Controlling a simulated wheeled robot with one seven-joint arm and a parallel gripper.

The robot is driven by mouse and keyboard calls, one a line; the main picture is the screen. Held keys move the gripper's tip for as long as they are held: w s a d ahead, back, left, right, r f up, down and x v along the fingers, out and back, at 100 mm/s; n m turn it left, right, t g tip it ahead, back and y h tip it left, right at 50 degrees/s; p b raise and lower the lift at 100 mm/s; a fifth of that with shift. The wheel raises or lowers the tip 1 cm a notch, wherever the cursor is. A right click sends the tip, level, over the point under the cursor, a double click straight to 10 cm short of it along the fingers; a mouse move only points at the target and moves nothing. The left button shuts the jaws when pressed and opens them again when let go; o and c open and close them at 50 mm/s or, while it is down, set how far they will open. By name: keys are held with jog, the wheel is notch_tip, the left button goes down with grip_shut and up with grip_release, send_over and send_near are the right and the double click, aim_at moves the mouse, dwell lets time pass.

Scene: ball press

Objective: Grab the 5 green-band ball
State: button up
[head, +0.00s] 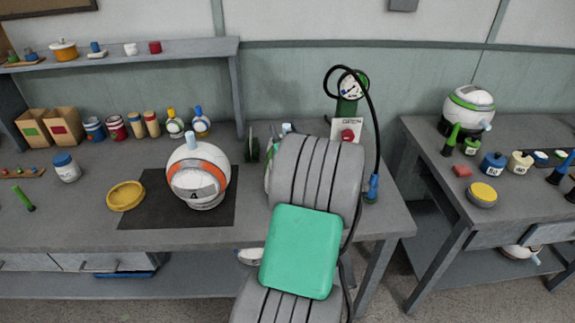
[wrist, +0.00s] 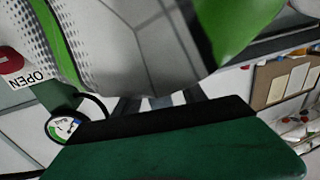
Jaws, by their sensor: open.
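A white and grey ball with green bands (wrist: 140,45) fills the top of the wrist view, very close; no number shows on it. My gripper (wrist: 165,122) shows there as a dark green, black-edged jaw below the ball. It is open, and I cannot tell whether it touches the ball. In the head view my arm hides my gripper and most of a white object (head: 268,178) on the middle table. Another white ball with a green band (head: 470,108) stands on the right table; its number is not readable.
A ball with an orange band and a 4 (head: 198,178) stands on a dark mat (head: 145,222), beside a yellow dish (head: 126,196). Behind my arm stand a gauge (head: 351,86) with a black hose and an OPEN sign (head: 349,124). Jars line the back.

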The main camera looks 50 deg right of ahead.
jog(key=shift+c, duration=0.4)
grip_shut()
jog(key=shift+f, duration=0.1)
dwell(0.7)
